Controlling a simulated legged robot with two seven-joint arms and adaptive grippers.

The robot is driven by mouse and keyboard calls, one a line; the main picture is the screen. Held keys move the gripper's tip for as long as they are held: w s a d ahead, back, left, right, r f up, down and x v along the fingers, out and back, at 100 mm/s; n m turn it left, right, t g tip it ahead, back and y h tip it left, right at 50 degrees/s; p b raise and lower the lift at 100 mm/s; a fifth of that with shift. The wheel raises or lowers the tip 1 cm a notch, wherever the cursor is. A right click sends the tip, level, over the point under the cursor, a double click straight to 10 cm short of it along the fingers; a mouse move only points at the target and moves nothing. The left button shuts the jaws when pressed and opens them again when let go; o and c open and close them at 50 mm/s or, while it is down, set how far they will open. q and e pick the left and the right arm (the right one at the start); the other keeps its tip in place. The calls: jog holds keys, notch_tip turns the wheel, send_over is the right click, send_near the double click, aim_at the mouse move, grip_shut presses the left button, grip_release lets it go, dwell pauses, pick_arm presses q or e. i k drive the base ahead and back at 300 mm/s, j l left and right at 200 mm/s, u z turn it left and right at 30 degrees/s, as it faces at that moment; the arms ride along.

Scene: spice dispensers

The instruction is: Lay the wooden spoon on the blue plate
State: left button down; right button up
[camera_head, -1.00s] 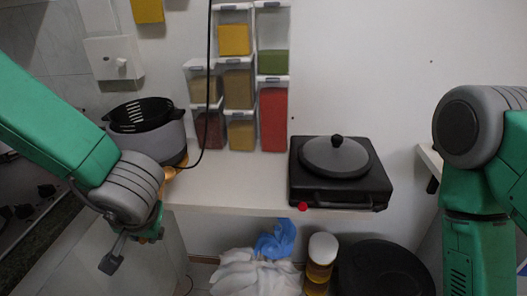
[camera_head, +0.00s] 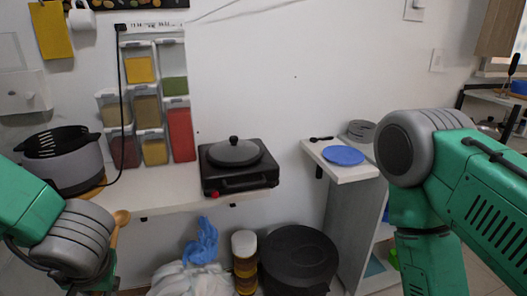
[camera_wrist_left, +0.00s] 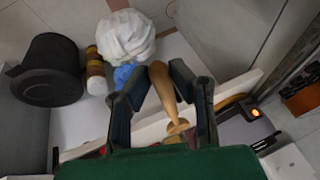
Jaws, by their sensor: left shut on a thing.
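The wooden spoon (camera_head: 121,220) shows beside my left arm at the lower left of the head view. In the left wrist view the spoon (camera_wrist_left: 163,88) stands between the two fingers of my left gripper (camera_wrist_left: 158,74), which is shut on it. The head view shows only part of the spoon; my arm hides the grip. The blue plate (camera_head: 343,155) lies flat on a white shelf at the right, well away from the spoon, with nothing on it. My right arm shows at the right, but its gripper is out of view.
A black cooker with a lidded pan (camera_head: 238,158) stands on the white counter (camera_head: 172,190), beside spice dispensers (camera_head: 145,110). A dark utensil (camera_head: 321,139) and a grey round object (camera_head: 361,130) lie near the plate. A gap separates the counter from the white shelf (camera_head: 345,173).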

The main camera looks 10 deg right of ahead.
aim_at(344, 154)
jog(key=i+z, duration=0.1)
jog(key=z, duration=1.7)
jog(key=i+j, duration=0.15)
jog(key=j, duration=0.2)
jog(key=i+j+z, duration=0.1)
jog(key=j, duration=0.25)
jog(key=i+j, duration=0.15)
jog(key=j, duration=0.2)
jog(key=i+j+z, duration=0.1)
jog(key=j, duration=0.25)
jog(key=i+j, duration=0.15)
jog(key=j, duration=0.2)
jog(key=i+j+z, duration=0.1)
jog(key=j, duration=0.25)
